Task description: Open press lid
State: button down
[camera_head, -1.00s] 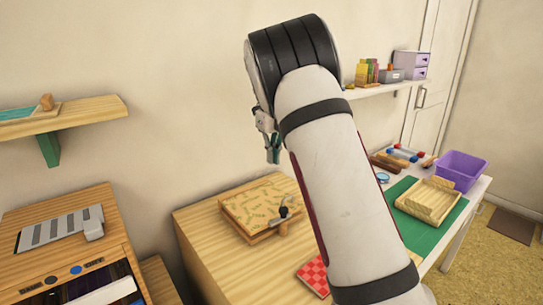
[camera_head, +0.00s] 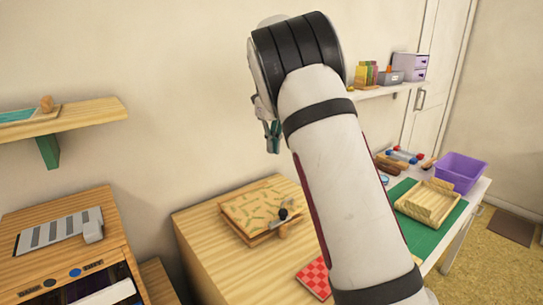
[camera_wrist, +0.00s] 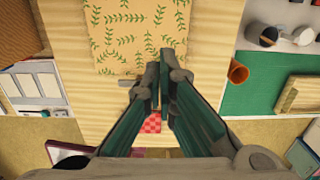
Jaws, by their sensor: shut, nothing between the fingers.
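The press (camera_head: 262,208) is a flat wooden box on the wooden cabinet top, its lid patterned with green leaf sprigs. The lid lies down flat as far as I can see. A dark knob (camera_head: 283,214) and a wooden handle piece (camera_head: 282,231) are at its front right edge. In the wrist view the patterned lid (camera_wrist: 135,35) fills the upper middle. My gripper (camera_head: 273,146) is above the press in the head view, pointing down, apart from it. In the wrist view my gripper's fingers (camera_wrist: 164,58) are together and empty, covering part of the press's front edge.
A red checked item (camera_head: 314,276) lies on the cabinet (camera_head: 215,255) in front of the press. To the right, a green mat (camera_head: 443,232) carries a wooden tray (camera_head: 428,204), with a purple bin (camera_head: 461,170) behind. A wall shelf (camera_head: 90,111) is at left.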

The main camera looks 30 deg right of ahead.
notch_tip(320, 180, up, 8)
jog(key=shift+s, duration=0.2)
